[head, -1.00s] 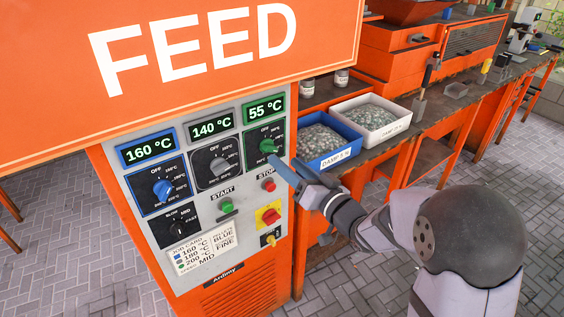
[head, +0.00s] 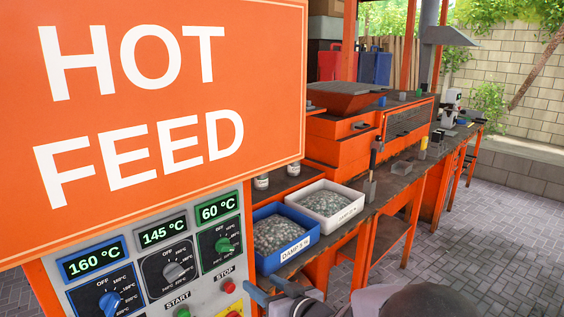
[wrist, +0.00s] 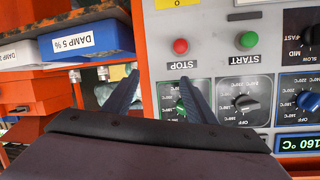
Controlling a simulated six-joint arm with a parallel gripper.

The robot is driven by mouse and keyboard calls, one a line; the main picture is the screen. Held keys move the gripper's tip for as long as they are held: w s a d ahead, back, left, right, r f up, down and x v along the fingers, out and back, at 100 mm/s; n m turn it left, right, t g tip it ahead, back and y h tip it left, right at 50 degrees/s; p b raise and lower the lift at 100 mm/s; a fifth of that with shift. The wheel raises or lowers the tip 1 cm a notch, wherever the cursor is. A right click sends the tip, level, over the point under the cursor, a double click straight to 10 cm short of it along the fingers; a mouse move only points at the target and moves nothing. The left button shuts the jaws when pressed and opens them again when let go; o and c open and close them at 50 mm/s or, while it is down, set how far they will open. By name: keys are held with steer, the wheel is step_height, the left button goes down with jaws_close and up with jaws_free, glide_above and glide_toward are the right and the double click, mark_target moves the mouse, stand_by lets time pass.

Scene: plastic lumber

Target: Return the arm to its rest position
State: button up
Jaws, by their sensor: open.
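My gripper (head: 262,293) is at the bottom edge of the head view, in front of the control panel's lower right; most of my arm is out of frame. In the wrist view my gripper (wrist: 158,92) is open, with two dark blue fingers apart and nothing held. The green knob (head: 223,245) is clear of the fingers in the head view; in the wrist view the green knob (wrist: 181,106) shows partly behind the right finger. The grey knob (head: 173,271) and blue knob (head: 110,302) are free. The displays read 160, 145 and 60 °C.
A large HOT FEED sign (head: 150,95) hangs above the panel. A blue tray (head: 282,238) and a white tray (head: 330,203) of flakes sit on the bench to the right. An orange machine (head: 345,140) stands behind. Paved floor is clear at far right.

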steer(key=s+d+f+g+h, duration=0.6)
steer(key=s+d+f+h, duration=0.3)
steer(key=d+f, duration=0.55)
steer(key=s+d+f+m+g, duration=0.1)
steer(key=s+d+g, duration=0.15)
steer(key=s, duration=0.65)
steer(key=s+d+m+g, duration=0.1)
steer(key=s+g, duration=0.3)
steer(key=s, duration=0.5)
step_height(320, 180, up, 7)
steer(key=s+d+m+p, duration=0.1)
steer(key=m+p, duration=0.1)
steer(key=shift+s+d+m+t, duration=0.3)
steer(key=shift+s+t, duration=0.05)
steer(key=shift+t, duration=0.1)
